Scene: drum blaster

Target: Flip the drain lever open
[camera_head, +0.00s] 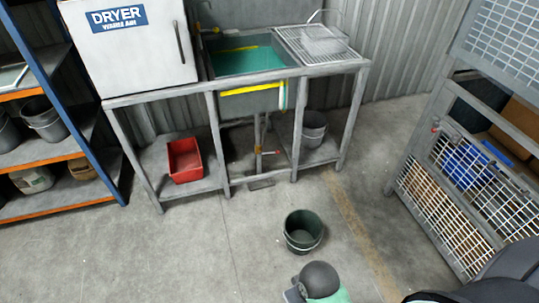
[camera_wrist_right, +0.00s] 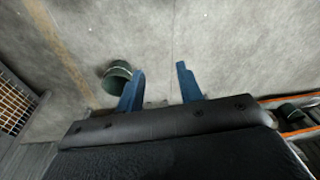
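The sink (camera_head: 246,60) is a grey basin with green inside, set in a metal bench. Under it a drain pipe (camera_head: 257,133) runs down, and a small lever with a red tip (camera_head: 276,152) sticks out sideways to the right from the pipe. The lever is small here, so its exact setting is hard to read. My right gripper (camera_wrist_right: 160,68) shows two blue fingers spread apart with nothing between them, over bare floor in the right wrist view. It is well away from the lever, which is not in that view. My left gripper is not in view.
A dark green bucket (camera_head: 303,231) stands on the floor in front of the bench; a bucket also shows in the wrist view (camera_wrist_right: 117,76). A red bin (camera_head: 185,160) and a grey bucket (camera_head: 313,129) sit on the lower shelf. A mesh cage (camera_head: 450,200) stands right.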

